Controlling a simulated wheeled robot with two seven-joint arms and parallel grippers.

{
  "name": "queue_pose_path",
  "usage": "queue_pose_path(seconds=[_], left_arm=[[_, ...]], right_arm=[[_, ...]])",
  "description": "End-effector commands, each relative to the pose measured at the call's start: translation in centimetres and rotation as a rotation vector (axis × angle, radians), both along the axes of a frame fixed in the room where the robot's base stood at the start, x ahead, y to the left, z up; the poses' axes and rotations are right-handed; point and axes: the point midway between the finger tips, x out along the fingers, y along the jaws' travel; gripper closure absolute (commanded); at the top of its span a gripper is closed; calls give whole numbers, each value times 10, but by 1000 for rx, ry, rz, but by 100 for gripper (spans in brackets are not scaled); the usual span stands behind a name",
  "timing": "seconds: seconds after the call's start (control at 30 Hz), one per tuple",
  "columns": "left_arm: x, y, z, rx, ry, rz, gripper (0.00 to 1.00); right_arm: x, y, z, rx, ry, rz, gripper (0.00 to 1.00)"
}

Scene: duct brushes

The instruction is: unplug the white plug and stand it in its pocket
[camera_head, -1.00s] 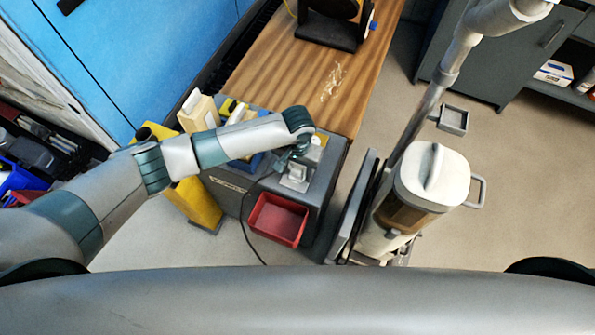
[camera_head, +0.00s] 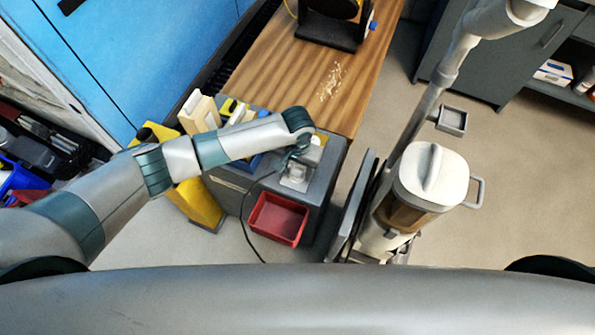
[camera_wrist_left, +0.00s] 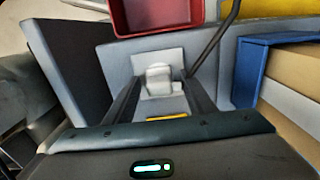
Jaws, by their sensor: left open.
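The white plug (camera_wrist_left: 158,78) shows in the left wrist view, against a pale square plate (camera_wrist_left: 168,50) on the grey cabinet top (camera_head: 325,165). I cannot tell how deep it sits. My left gripper (camera_head: 296,160) is over this plate at the cabinet's front. In the left wrist view its dark fingers (camera_wrist_left: 163,95) are apart, one on each side of the plug, with no clear grip on it. A dark cable (camera_wrist_left: 218,45) runs close beside the right-hand finger. In the head view the gripper hides most of the plug. My right gripper is not in view.
A red bin (camera_head: 278,219) hangs at the cabinet's front. A blue box (camera_wrist_left: 250,70) and a yellow stand (camera_head: 198,203) are near the left side. A white-topped canister machine (camera_head: 428,180) stands to the right. The wooden bench (camera_head: 300,75) lies behind.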

Motion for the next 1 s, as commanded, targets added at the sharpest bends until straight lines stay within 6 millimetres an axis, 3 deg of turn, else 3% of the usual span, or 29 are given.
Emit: queue_pose_path(seconds=[0.5, 0.7, 1.0], left_arm=[[0, 0, 0, 0, 0, 0, 50], [0, 0, 0, 0, 1, 0, 98], [0, 0, 4, 0, 1, 0, 100]], right_arm=[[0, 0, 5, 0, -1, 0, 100], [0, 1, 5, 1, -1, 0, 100], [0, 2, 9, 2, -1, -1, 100]])
